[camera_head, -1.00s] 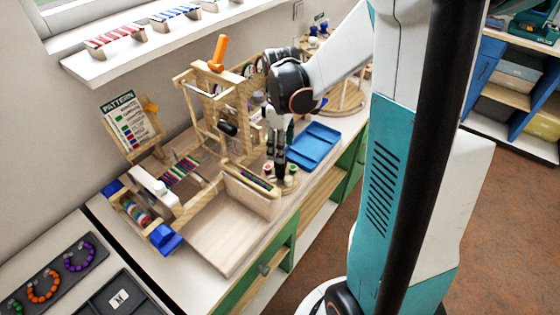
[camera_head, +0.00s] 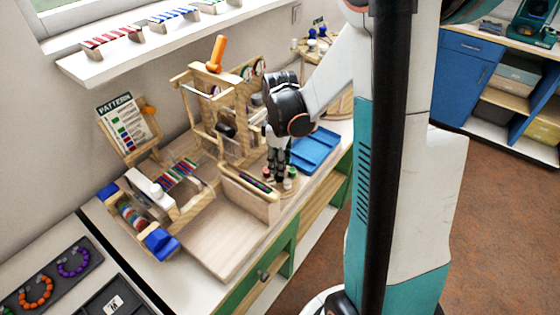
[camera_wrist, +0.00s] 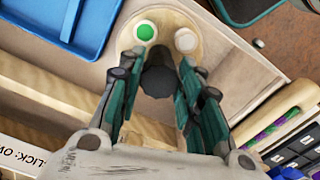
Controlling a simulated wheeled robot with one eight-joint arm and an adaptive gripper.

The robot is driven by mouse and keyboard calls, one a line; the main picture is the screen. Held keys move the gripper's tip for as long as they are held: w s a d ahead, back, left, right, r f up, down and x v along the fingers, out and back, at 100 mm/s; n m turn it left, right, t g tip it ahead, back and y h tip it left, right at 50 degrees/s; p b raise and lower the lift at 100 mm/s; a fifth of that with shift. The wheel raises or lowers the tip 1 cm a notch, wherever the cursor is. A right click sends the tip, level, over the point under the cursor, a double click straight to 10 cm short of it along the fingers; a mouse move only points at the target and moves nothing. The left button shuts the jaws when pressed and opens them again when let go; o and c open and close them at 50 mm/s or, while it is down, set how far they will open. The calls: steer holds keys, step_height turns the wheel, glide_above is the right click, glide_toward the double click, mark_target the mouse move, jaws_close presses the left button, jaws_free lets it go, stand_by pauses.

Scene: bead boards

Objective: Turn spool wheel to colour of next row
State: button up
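The spool wheel (camera_wrist: 212,35) is a round pale wooden disc with a dark round knob (camera_wrist: 158,80) at its middle. A green-topped spool (camera_wrist: 145,31) and a whitish one (camera_wrist: 185,40) stand on its far side in the wrist view. My gripper (camera_wrist: 160,68) points down over the wheel with its fingers apart, one on each side of the knob. I cannot tell whether they touch it. The gripper (camera_head: 277,176) hides much of the wheel in the head view. The pattern card (camera_head: 124,124) with coloured rows stands at the back left. The bead loom (camera_head: 180,172) holds striped rows.
A blue tray (camera_head: 316,148) lies right beside the wheel. A wooden box (camera_head: 248,200) with a bead strip stands close on the left. A wooden frame with an orange handle (camera_head: 217,53) rises behind. The pale board (camera_head: 220,240) in front is clear.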

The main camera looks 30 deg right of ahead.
steer(key=shift+m, duration=0.4)
steer(key=m, duration=0.6)
steer(key=shift+m, duration=0.3)
steer(key=m, duration=0.6)
steer(key=shift+a+m, duration=0.1)
steer(key=shift+m, duration=0.2)
steer(key=o, duration=1.1)
steer(key=shift+c, duration=0.2)
steer(key=shift+r, duration=0.1)
